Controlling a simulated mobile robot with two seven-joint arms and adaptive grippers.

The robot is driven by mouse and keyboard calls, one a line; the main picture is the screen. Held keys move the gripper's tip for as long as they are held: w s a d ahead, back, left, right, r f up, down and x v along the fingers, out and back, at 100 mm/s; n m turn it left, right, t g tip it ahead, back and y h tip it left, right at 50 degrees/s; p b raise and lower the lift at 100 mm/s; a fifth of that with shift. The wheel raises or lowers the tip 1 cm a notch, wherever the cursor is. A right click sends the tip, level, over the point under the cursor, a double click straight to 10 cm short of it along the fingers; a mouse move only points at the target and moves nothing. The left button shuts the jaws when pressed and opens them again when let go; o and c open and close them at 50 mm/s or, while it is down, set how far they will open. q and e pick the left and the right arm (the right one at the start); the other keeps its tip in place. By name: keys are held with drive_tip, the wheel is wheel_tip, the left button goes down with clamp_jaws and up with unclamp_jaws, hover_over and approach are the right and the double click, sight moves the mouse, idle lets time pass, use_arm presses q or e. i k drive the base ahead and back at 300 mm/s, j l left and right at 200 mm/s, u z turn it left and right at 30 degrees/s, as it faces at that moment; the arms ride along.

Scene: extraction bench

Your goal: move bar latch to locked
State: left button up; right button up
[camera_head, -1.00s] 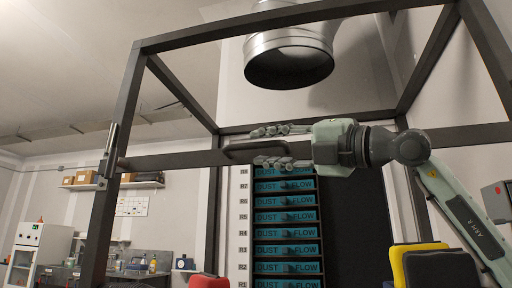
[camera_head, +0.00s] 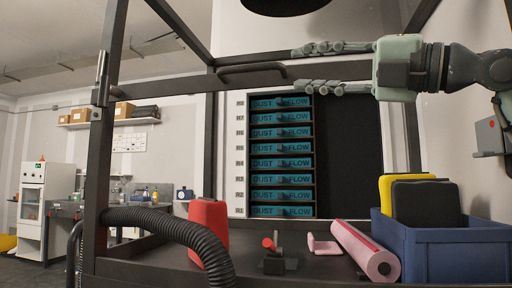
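A long dark bar (camera_head: 165,84) runs across the frame from the left post, with a black handle (camera_head: 253,72) on it. I take this to be the bar latch, but cannot tell if it is locked. A shiny metal rod with a bracket (camera_head: 102,78) sits on the left post at the bar's left end. My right gripper (camera_head: 296,69) comes in from the right, its two fingers spread and pointing left, just right of the handle. My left gripper is not in view.
Blue DUST FLOW drawers (camera_head: 281,147) stand behind the bar. Below are a black hose (camera_head: 165,222), a red block (camera_head: 209,230), a red-knobbed device (camera_head: 272,257), a pink roll (camera_head: 366,251) and a blue bin (camera_head: 450,256) holding yellow and black pads.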

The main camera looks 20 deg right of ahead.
sight(106, 89)
drive_tip(key=k+j, duration=0.1)
drive_tip(key=j, duration=0.65)
drive_tip(key=k+j, duration=0.1)
drive_tip(key=j, duration=0.65)
